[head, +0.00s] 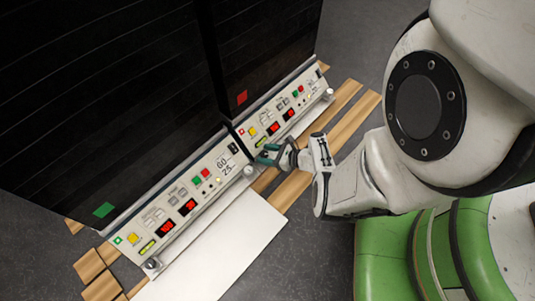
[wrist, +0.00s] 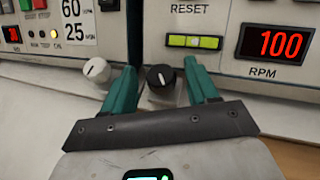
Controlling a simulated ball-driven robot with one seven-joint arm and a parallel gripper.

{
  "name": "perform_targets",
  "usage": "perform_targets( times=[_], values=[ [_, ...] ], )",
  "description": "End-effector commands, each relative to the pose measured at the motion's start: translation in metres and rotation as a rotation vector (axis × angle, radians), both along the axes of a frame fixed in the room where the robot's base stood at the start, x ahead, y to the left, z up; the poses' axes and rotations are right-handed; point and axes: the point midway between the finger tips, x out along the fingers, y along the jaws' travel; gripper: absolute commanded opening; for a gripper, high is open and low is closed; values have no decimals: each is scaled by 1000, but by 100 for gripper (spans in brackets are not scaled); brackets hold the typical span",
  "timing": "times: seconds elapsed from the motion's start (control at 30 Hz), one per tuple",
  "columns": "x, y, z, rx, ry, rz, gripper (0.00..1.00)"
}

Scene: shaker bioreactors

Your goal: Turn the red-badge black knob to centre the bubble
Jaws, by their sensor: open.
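The black knob (wrist: 160,78) with a white mark on top sits at the lower left of the right-hand unit's panel in the wrist view. My gripper (wrist: 161,70) is open, with one teal finger on each side of the knob; I cannot tell whether they touch it. In the head view, my gripper (head: 266,154) is at the near corner of the unit with the red badge (head: 242,97). The black knob is not distinguishable there.
A white knob (wrist: 96,70) stands just left of my gripper, on the adjoining unit with the green badge (head: 104,210). A red RPM display (wrist: 274,44) reads 100. A white board (head: 225,245) and wooden strips (head: 345,118) lie on the grey floor in front.

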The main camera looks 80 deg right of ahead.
Motion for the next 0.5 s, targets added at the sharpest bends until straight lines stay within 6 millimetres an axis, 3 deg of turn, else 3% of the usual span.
perform_targets(
  times=[0.17,0.5],
  values=[
    [-11,2,7,1,0,-3,59],
    [-68,14,32,1,1,-4,59]
  ],
)
